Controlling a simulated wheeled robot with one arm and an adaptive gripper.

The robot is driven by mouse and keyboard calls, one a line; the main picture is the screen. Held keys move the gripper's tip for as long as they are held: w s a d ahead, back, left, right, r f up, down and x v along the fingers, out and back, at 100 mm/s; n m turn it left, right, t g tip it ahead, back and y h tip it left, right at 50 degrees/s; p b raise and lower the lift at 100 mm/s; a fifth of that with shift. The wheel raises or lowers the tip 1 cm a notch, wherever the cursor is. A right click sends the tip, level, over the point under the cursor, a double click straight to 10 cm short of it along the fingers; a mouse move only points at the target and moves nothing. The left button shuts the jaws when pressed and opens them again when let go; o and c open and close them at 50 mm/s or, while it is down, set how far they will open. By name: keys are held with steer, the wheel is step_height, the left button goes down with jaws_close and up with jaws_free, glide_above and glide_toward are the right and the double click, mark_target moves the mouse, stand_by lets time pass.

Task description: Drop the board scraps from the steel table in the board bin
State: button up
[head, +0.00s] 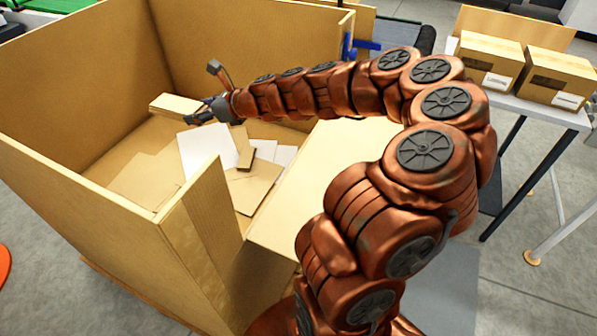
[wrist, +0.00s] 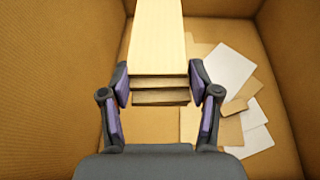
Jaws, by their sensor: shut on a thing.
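My gripper (head: 203,114) reaches over the low front side into the large board bin (head: 60,95). It is shut on a pale stack of board scraps (head: 174,104), held above the bin's floor. In the wrist view the held stack (wrist: 158,45) shows layered ends between the two fingers (wrist: 160,88). Below it, loose board scraps lie in the bin: a white sheet (head: 202,150), brown pieces (head: 252,188) and a small brown strip (head: 246,158). The steel table is not clearly identifiable in these views.
The bin has high brown walls and a lower opening in front, beside a pale panel (head: 315,185). A table at the right bears two brown cartons (head: 490,60) (head: 556,78). My arm covers the middle of the head view. Grey floor shows around the bin.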

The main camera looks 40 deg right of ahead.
steer(key=s+d+f+n+g+y+b, duration=0.1)
steer(key=s+d+f+b, duration=0.3)
steer(key=s, duration=0.2)
steer(key=s+d+f+n+g+y+b, duration=0.1)
steer(key=s+d+f+b, duration=0.3)
steer(key=s, duration=0.3)
steer(key=s+d+f+n+y+b, duration=0.1)
steer(key=s+d+f+n+b, duration=0.1)
steer(key=s+d+f+b, duration=0.3)
steer(key=shift+s+d+f+g+y+b, duration=0.1)
steer(key=shift+s+d+g+y+b, duration=0.1)
steer(key=shift+s, duration=0.4)
steer(key=shift+s+d+g+y+b, duration=0.1)
steer(key=shift+s+g+b, duration=0.1)
steer(key=shift+s, duration=0.4)
steer(key=w+a+f+b, duration=0.1)
steer(key=w+a, duration=0.2)
steer(key=w, duration=0.4)
steer(key=w+a+f+b, duration=0.2)
steer(key=w+a, duration=0.1)
steer(key=w, duration=0.4)
steer(key=shift+w+b, duration=0.3)
steer(key=shift+w, duration=0.05)
steer(key=o, duration=1.1)
steer(key=shift+c, duration=0.2)
steer(key=v, duration=1.2)
